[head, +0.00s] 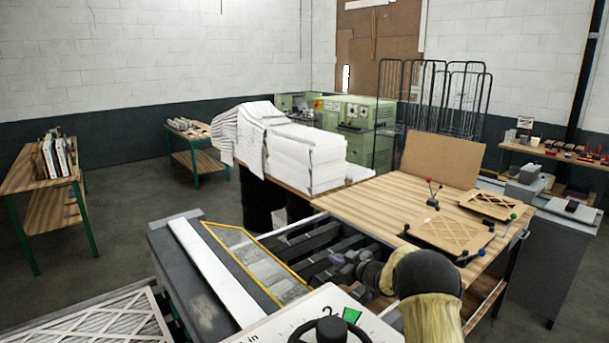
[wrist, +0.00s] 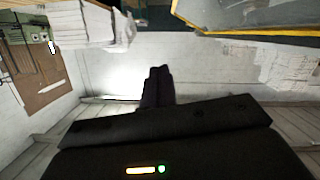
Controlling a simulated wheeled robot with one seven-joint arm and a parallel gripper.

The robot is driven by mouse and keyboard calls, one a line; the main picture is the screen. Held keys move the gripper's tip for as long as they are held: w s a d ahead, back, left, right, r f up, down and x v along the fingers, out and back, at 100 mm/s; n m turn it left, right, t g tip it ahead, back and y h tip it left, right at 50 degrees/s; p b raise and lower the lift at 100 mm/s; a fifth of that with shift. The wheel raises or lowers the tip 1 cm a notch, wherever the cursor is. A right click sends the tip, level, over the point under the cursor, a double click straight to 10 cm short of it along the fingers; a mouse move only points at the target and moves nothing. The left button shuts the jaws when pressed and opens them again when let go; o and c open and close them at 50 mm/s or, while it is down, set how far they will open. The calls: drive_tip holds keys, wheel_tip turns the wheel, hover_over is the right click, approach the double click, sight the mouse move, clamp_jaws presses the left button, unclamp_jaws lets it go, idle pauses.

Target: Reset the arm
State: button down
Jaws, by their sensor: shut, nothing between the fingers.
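My gripper (wrist: 158,85) shows in the wrist view as dark fingers pressed together, with nothing between them. Its dark body fills the bottom of that view. The fingers point at open air in front of a white wall, and no object touches them. In the head view I cannot make out the fingertips. A black and tan rounded part low on the right of that view may belong to my arm.
A wooden-topped table (head: 385,205) holds filter frames (head: 460,232). Left of it is a white filter stack (head: 300,155). A grey machine with a yellow-edged panel (head: 255,265) stands close in front. Shelves (head: 50,200) stand left. Open floor (head: 130,225) lies between.

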drive_tip(key=shift+n, duration=0.7)
drive_tip(key=r, duration=0.1)
drive_tip(key=s+a+r, duration=0.1)
drive_tip(key=r, duration=0.2)
drive_tip(key=shift+s+a+r, duration=0.15)
drive_tip(key=shift+a+r, duration=0.05)
drive_tip(key=shift+a, duration=0.1)
drive_tip(key=shift+d, duration=0.15)
drive_tip(key=shift+d+h, duration=0.1)
drive_tip(key=shift+h, duration=0.3)
